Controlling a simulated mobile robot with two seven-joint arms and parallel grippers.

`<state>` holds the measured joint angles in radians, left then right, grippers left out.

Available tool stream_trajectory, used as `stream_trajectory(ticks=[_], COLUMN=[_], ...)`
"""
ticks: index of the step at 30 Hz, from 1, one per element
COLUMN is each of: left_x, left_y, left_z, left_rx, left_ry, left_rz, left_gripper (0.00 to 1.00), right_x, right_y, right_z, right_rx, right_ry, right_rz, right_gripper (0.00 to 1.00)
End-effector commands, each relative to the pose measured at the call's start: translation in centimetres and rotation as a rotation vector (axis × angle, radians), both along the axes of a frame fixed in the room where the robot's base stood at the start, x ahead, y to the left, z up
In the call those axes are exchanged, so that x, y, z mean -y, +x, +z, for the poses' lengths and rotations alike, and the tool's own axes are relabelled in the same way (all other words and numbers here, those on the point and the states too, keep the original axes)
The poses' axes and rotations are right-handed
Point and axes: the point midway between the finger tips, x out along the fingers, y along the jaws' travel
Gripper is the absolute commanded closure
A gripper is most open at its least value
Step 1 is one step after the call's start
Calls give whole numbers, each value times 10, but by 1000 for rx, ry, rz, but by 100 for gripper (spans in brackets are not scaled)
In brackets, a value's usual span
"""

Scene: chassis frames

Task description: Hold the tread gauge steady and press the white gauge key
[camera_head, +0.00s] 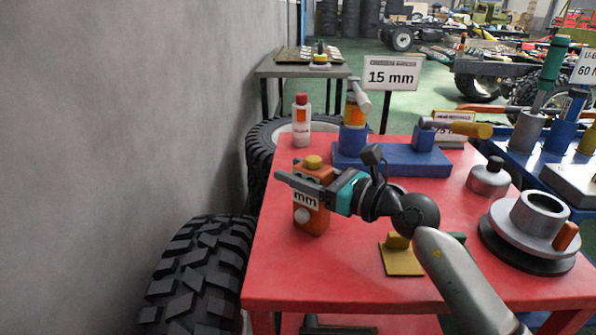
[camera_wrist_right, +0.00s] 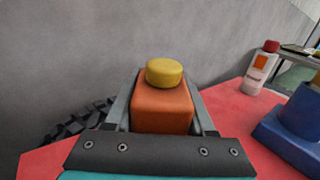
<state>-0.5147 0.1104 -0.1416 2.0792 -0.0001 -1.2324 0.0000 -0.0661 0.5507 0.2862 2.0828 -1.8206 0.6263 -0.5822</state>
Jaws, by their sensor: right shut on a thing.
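The orange tread gauge (camera_head: 312,218) stands upright at the left part of the red table. It has a yellow knob (camera_head: 313,161) on top, a white "mm" label and a round white gauge key (camera_head: 303,215) low on its front. My right gripper (camera_head: 303,182) reaches in from the right and is shut on the gauge's upper body, one finger crossing its front above the key. In the right wrist view, the gauge body (camera_wrist_right: 162,108) sits between the two fingers, with its yellow knob (camera_wrist_right: 165,72) above them; the white key is hidden there. My left gripper is not in view.
A white bottle with a red cap (camera_head: 302,125) and a blue fixture block (camera_head: 405,160) stand behind the gauge. A yellow plate (camera_head: 402,262), a metal can (camera_head: 488,180) and a grey hub (camera_head: 540,215) stand to the right. The red table (camera_head: 330,275) is clear before the gauge.

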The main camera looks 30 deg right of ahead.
Motion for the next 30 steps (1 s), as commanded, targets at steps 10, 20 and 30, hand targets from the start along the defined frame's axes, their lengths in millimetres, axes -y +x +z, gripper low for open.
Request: stream_trajectory(ticks=[10, 20, 30], left_x=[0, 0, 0], left_y=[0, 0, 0], left_z=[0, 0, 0], left_rx=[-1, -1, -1], left_ry=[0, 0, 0], left_rz=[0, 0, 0], left_gripper=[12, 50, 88], right_x=[0, 0, 0], right_y=[0, 0, 0], right_z=[-1, -1, -1], right_rx=[-2, -2, -2], right_ry=[-1, -1, -1], right_rz=[0, 0, 0], right_gripper=[100, 100, 100])
